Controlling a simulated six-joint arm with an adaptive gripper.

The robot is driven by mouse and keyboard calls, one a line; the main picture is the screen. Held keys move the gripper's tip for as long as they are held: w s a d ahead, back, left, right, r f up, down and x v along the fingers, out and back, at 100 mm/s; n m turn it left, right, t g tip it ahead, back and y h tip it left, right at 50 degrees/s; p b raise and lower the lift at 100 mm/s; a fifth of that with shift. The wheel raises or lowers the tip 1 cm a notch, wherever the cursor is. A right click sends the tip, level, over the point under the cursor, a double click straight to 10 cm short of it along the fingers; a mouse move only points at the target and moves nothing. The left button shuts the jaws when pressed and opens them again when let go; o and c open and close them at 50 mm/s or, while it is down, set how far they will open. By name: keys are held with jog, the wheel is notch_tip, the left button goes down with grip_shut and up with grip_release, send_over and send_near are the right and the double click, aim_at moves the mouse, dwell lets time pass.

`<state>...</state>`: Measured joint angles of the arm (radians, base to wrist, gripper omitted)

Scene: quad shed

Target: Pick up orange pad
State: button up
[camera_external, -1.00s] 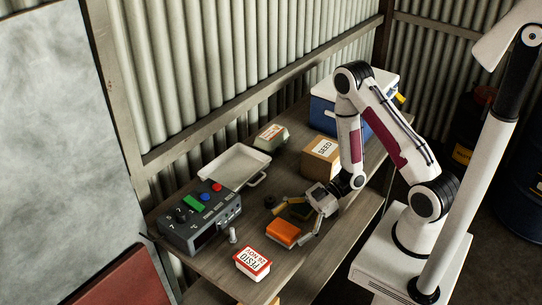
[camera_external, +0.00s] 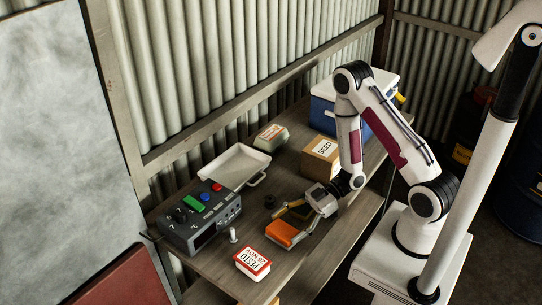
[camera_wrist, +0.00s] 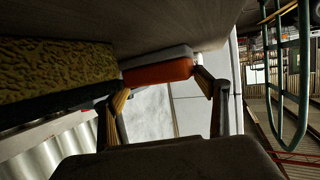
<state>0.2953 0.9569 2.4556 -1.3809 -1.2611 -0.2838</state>
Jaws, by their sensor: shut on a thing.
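The orange pad (camera_external: 281,233) lies on the wooden table, a flat orange block with a thin grey layer. It also shows in the wrist view (camera_wrist: 157,73), between the fingertips. My gripper (camera_external: 288,226) reaches over the table from the right, its fingers shut on the pad's two sides. In the wrist view, my gripper (camera_wrist: 160,85) has one finger at each end of the pad. The pad appears to rest at table level; I cannot tell any gap under it.
A rough yellow block (camera_wrist: 55,68) lies close beside the left finger in the wrist view. A red-and-white PESTO tub (camera_external: 253,262), a grey button box (camera_external: 202,218), a white tray (camera_external: 236,165), a SEED box (camera_external: 320,158) and a small dark ring (camera_external: 270,201) stand around.

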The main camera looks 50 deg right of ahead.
aim_at(288, 226)
jog(key=shift+r, duration=4.95)
jog(key=shift+c, duration=0.6)
